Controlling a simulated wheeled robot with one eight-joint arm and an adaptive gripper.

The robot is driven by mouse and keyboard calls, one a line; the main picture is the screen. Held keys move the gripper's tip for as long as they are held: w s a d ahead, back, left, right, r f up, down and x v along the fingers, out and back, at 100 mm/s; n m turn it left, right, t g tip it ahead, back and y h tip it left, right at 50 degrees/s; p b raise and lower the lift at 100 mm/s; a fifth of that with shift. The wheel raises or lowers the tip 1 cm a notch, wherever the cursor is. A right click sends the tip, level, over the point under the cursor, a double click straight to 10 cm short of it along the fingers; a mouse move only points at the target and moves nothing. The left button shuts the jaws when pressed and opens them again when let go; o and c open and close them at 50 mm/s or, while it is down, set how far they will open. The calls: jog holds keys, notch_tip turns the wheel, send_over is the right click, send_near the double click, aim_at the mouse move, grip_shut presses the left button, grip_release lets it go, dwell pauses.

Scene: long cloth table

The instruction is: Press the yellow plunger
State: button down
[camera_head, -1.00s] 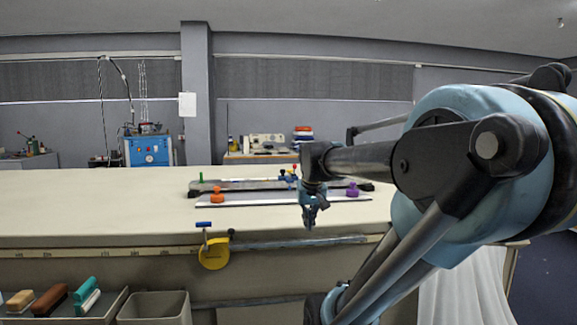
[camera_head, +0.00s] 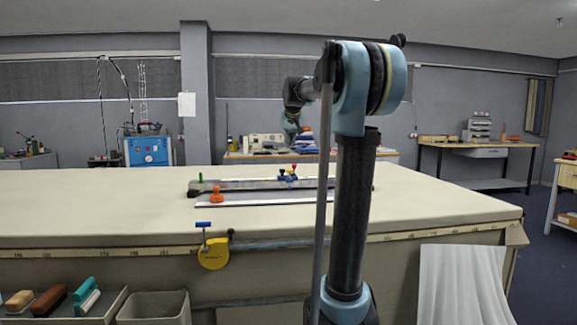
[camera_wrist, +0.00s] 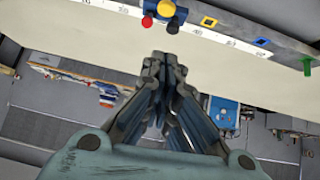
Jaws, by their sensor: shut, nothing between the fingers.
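The yellow plunger (camera_wrist: 167,8) sits on a small blue carriage (camera_wrist: 180,13) at the top of the wrist view, beside a red knob (camera_wrist: 147,22) and a black knob (camera_wrist: 172,27). In the head view the carriage (camera_head: 287,178) is small, on a long dark rail on the table; its yellow part is hard to make out. My gripper (camera_wrist: 164,58) is shut and empty, with its fingertips apart from the carriage. In the head view my gripper (camera_head: 292,125) hangs raised, appearing above the carriage.
The long cloth table (camera_head: 120,210) is mostly clear. A yellow round device (camera_head: 213,254) hangs at the front edge. A bin (camera_head: 153,307) and brushes (camera_head: 50,300) are below left.

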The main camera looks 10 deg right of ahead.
dwell(0.3)
send_over(289, 170)
jog(key=f, duration=0.7)
jog(key=shift+w+a, duration=0.1)
jog(key=shift+w, duration=0.2)
notch_tip(289, 170, down, 3)
jog(key=shift+f, duration=0.6)
notch_tip(289, 170, down, 2)
jog(key=shift+f, duration=0.2)
jog(key=shift+s+f, duration=0.1)
jog(key=shift+f, duration=0.1)
